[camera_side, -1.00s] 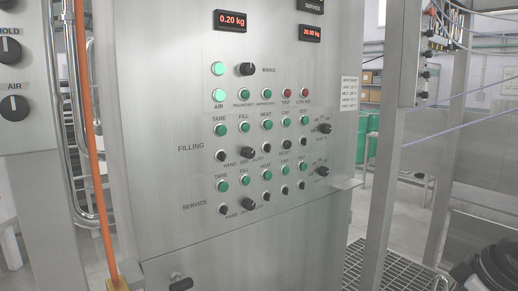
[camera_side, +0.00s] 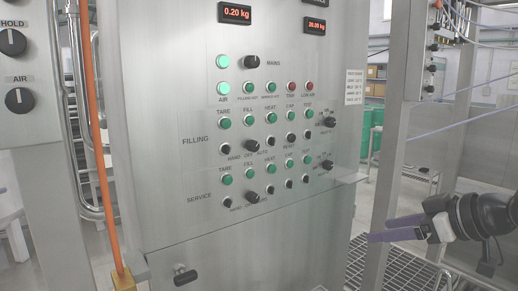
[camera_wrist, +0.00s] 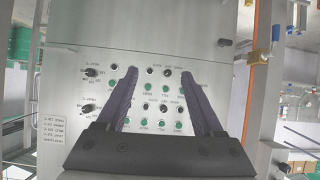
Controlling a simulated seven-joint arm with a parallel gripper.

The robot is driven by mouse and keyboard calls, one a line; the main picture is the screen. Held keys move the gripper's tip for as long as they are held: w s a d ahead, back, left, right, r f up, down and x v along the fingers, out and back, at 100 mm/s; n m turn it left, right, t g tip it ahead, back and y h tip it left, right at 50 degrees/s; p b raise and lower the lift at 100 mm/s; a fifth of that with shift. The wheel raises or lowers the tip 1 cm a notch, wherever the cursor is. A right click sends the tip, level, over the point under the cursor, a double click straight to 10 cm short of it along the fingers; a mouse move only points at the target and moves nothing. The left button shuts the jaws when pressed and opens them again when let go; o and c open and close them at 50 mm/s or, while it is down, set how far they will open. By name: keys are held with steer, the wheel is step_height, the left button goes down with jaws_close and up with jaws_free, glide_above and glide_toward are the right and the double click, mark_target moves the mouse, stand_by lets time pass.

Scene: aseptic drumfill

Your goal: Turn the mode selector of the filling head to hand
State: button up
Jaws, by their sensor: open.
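The filling mode selector (camera_side: 252,146) is a black knob in the FILLING row of the steel panel (camera_side: 180,215), above the labels HAND, OFF and AUTO. Its exact pointer direction is too small to tell. A similar black knob (camera_side: 253,197) sits below it in the SERVICE row. My gripper (camera_side: 370,233) is at the lower right of the side view, its purple fingers pointing left, well apart from the selector. In the wrist view my gripper (camera_wrist: 160,73) is open and empty, with upside-down rows of knobs and green buttons beyond its fingers.
Green buttons, small black knobs and right-hand selectors (camera_side: 330,122) crowd the panel. An orange pipe (camera_side: 97,170) runs down the left.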

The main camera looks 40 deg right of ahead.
steer(key=w+a+r+n+t+y, duration=0.15)
steer(key=w+r+t, duration=0.45)
steer(key=w+r, duration=0.7)
glide_toward(256, 147)
steer(key=w, duration=0.8)
steer(key=shift+w+a, duration=0.3)
steer(key=shift+w, duration=0.1)
jaws_close()
